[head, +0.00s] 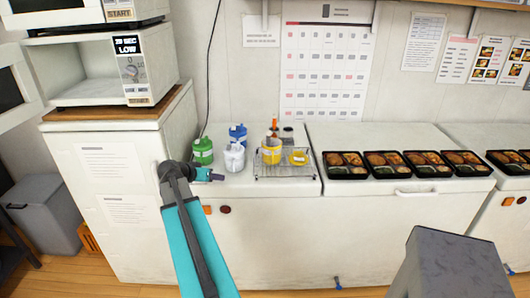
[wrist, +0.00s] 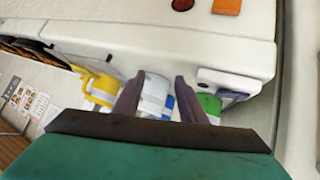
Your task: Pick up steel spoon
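I cannot make out a steel spoon for certain in either view. A yellow container (head: 271,152) stands on a wire rack (head: 262,173) on the white counter, with an orange-tipped thing (head: 274,127) upright in or behind it. It also shows in the wrist view (wrist: 101,90). My gripper (head: 214,175) is low at the counter's front edge, in front of the green and white containers. In the wrist view its two dark fingers (wrist: 158,97) stand apart with nothing held between them. The white container (wrist: 154,92) shows beyond the gap.
A green container (head: 203,152), a white one (head: 234,158) and a blue one (head: 238,133) stand close together left of the rack. A yellow lid (head: 298,159) lies on the rack. Several black bento trays (head: 346,172) line the right counter.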

